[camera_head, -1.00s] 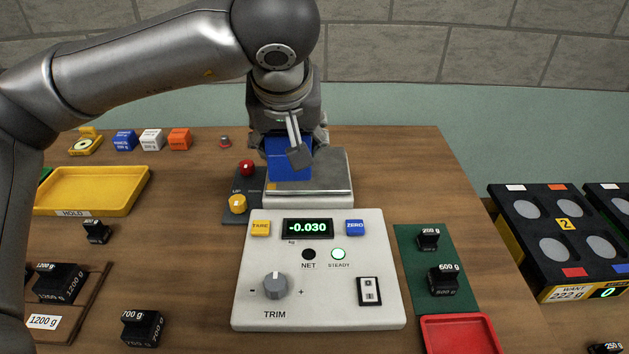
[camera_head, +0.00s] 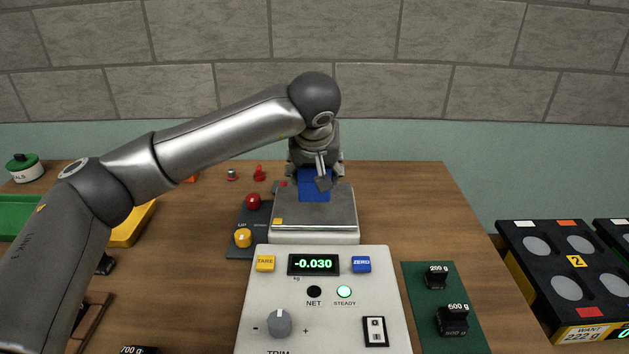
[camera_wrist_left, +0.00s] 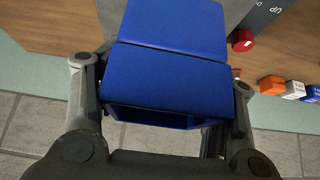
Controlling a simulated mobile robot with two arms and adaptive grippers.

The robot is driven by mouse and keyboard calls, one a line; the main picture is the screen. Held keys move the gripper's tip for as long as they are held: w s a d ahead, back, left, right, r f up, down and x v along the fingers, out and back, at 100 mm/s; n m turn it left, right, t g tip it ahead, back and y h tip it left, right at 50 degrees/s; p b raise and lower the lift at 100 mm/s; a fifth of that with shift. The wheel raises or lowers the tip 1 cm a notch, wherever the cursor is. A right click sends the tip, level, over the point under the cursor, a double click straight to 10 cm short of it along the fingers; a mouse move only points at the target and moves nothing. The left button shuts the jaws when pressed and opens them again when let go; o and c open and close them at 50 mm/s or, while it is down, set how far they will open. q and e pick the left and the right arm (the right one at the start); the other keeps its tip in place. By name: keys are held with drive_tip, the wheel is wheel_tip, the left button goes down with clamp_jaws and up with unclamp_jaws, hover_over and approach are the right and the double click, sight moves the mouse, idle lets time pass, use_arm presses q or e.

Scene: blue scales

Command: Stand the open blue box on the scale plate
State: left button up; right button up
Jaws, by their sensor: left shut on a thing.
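The blue box (camera_head: 314,188) is in my left gripper (camera_head: 317,180), at the far part of the grey scale plate (camera_head: 290,215). Whether it touches the plate or hangs just above it, I cannot tell. In the left wrist view the box (camera_wrist_left: 165,75) shows two blue panels meeting at a seam and a hollow opening at its lower side. The left gripper's fingers (camera_wrist_left: 165,90) are on both sides of it. The scale display (camera_head: 313,264) reads -0.030 and the steady lamp is green. My right gripper is not in view.
Red and yellow buttons (camera_head: 243,237) sit on a dark panel left of the plate. Black weights (camera_head: 452,320) stand on a green mat at the right. A black tray (camera_head: 565,262) with round pads is farther right. Small red things (camera_head: 259,173) lie behind the buttons.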

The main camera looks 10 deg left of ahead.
sight(314, 186)
use_arm(q)
drive_tip(key=shift+w+a+f, duration=0.1)
drive_tip(key=shift+w+f, duration=0.35)
drive_tip(key=shift+f, duration=0.1)
drive_tip(key=f, duration=0.1)
drive_tip(key=f+p, duration=0.1)
drive_tip(key=f, duration=0.1)
drive_tip(key=shift+w+a, duration=0.1)
drive_tip(key=shift+w, duration=0.2)
drive_tip(key=shift+f, duration=0.35)
drive_tip(key=shift+f, duration=0.2)
drive_tip(key=o, duration=1.1)
drive_tip(key=shift+r, duration=0.1)
